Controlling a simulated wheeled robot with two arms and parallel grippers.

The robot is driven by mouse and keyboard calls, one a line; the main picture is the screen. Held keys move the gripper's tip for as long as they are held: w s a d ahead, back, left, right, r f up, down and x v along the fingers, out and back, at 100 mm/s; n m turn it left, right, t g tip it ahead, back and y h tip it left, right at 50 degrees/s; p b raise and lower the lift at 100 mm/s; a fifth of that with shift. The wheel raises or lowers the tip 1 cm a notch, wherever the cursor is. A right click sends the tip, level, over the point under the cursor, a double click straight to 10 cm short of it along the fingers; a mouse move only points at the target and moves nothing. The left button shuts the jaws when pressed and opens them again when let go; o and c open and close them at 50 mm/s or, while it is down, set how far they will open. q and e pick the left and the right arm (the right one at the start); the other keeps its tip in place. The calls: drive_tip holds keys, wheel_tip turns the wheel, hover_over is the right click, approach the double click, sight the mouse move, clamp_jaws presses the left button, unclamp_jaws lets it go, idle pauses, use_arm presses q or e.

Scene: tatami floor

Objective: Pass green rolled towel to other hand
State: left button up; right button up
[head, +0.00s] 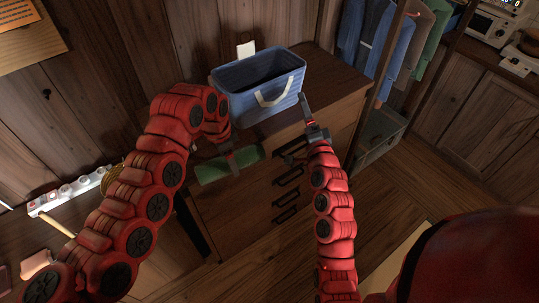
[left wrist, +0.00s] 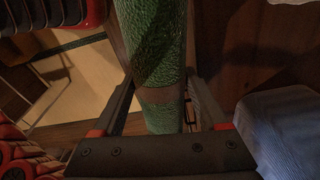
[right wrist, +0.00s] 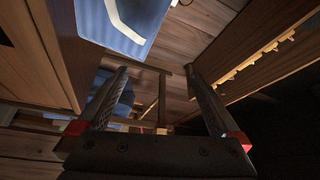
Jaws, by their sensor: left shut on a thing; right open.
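In the left wrist view the towel (left wrist: 152,50) runs lengthwise between the fingers of my left gripper (left wrist: 160,100). My right gripper (head: 306,112) is open and empty, to the right of the towel and apart from it, near the blue basket's right side. In the right wrist view the fingers of my right gripper (right wrist: 160,95) are spread with nothing between them.
A blue basket (head: 258,84) with a white handle stands on the dresser (head: 335,85) behind the towel. Clothes (head: 372,40) hang at the back right. A white power strip (head: 68,192) lies at the left. Wooden floor (head: 385,190) is open at the right.

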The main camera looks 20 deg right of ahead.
drive_tip(key=a+g+y, duration=0.2)
drive_tip(key=a+y, duration=0.2)
drive_tip(key=n+g+y, duration=0.3)
drive_tip(key=g+y, duration=0.2)
drive_tip(key=g, duration=0.5)
approach(240, 157)
drive_tip(key=d+f, duration=0.1)
drive_tip(key=f, duration=0.1)
drive_tip(key=x, duration=0.7)
drive_tip(key=w+x, duration=0.1)
drive_tip(key=x, duration=0.3)
drive_tip(key=shift+w+a+r, duration=0.1)
drive_tip(key=shift+w+r, duration=0.05)
drive_tip(key=shift+r, duration=0.1)
